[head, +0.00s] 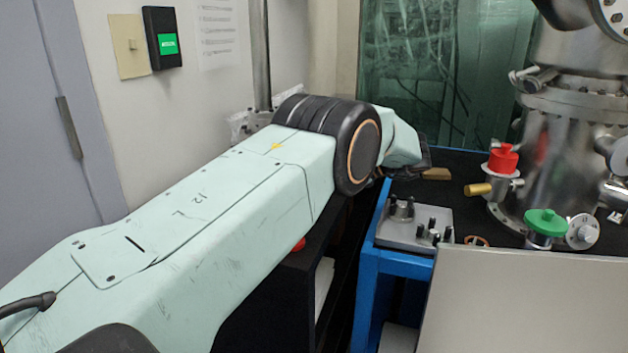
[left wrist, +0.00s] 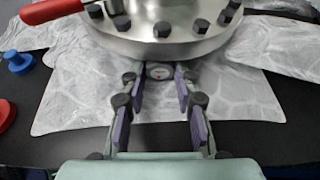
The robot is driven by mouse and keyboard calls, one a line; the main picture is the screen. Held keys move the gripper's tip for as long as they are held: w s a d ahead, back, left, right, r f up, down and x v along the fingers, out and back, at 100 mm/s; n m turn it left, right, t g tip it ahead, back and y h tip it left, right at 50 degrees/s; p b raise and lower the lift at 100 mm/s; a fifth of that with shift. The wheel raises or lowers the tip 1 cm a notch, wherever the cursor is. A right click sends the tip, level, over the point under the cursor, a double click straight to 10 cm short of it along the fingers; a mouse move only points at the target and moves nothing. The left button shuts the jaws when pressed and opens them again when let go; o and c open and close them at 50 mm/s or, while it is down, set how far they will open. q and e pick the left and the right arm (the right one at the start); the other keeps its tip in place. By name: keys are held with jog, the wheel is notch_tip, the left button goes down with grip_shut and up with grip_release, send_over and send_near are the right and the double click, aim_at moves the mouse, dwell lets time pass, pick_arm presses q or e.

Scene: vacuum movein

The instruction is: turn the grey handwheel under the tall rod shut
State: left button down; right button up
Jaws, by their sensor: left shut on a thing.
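In the left wrist view, my left gripper (left wrist: 160,75) is shut on a small grey disc, the grey handwheel (left wrist: 160,72), with a finger on each side of it. A small reddish mark shows on its face. The handwheel sits at the near edge of a round steel flange (left wrist: 215,45) with several dark bolts. In the head view, the tall rod (head: 261,50) rises behind my left arm. My arm hides its lower part, and I cannot make out the handwheel or my left fingertips there. My right gripper is in neither view.
Crinkled foil (left wrist: 75,85) lies under the flange. A red handle (left wrist: 50,10), a blue knob (left wrist: 18,62) and a red disc sit at the left wrist view's left. In the head view, a blue-framed bench (head: 385,262) holds a steel chamber (head: 560,150) and a green knob (head: 546,222).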

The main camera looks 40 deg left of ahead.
pick_arm(q)
jog(key=shift+f+m+g+b, duration=0.15)
jog(key=shift+m+g+b, duration=0.45)
jog(key=shift+m+b, duration=0.35)
jog(key=c, duration=1)
grip_release()
jog(key=shift+a, duration=0.1)
